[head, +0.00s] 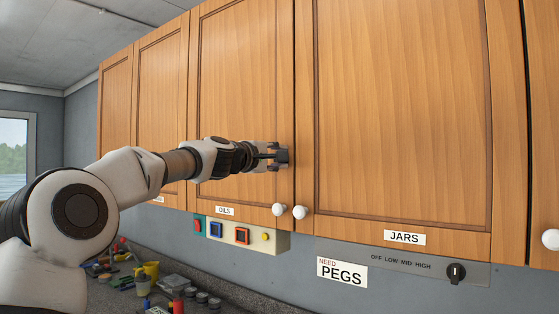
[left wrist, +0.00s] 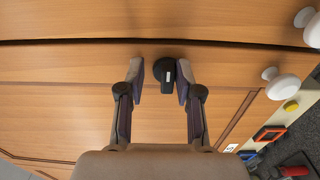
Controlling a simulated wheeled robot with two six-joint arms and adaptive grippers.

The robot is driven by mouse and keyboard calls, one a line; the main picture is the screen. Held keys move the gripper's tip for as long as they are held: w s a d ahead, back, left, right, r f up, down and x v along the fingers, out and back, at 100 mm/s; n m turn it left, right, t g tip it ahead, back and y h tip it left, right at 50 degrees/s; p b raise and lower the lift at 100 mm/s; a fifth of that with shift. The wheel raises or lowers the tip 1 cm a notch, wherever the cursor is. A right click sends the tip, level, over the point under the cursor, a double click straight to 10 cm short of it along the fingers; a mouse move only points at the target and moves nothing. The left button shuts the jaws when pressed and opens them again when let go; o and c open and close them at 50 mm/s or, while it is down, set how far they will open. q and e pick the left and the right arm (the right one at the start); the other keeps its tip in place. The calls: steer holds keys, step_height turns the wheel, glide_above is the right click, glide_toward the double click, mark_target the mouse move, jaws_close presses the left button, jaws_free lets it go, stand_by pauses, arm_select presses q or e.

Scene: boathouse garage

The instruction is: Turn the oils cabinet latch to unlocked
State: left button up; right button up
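The oils cabinet door (head: 245,80) is wooden, shut, and marked by an OILS label (head: 224,211). Its latch (left wrist: 163,70) is a small black piece in the left wrist view, on the door close to the seam with the neighbouring door. It has a rounded end towards the seam and a tab pointing away from it. My left gripper (head: 278,156) is at that door edge, above the white knobs. In the left wrist view its fingers (left wrist: 160,78) are apart, one on each side of the latch. The right finger is very close to it; contact is unclear. A gap shows at the left finger. In the head view the gripper mostly hides the latch. My right gripper is not in view.
White knobs (head: 278,209) (head: 300,212) sit below the gripper. The counter (head: 235,298) holds cups and small items. The JARS door (head: 395,110) is shut.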

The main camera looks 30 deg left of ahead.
arm_select(q)
steer(key=shift+w+f, duration=0.15)
steer(key=shift+f, duration=0.15)
steer(key=shift+f, duration=0.1)
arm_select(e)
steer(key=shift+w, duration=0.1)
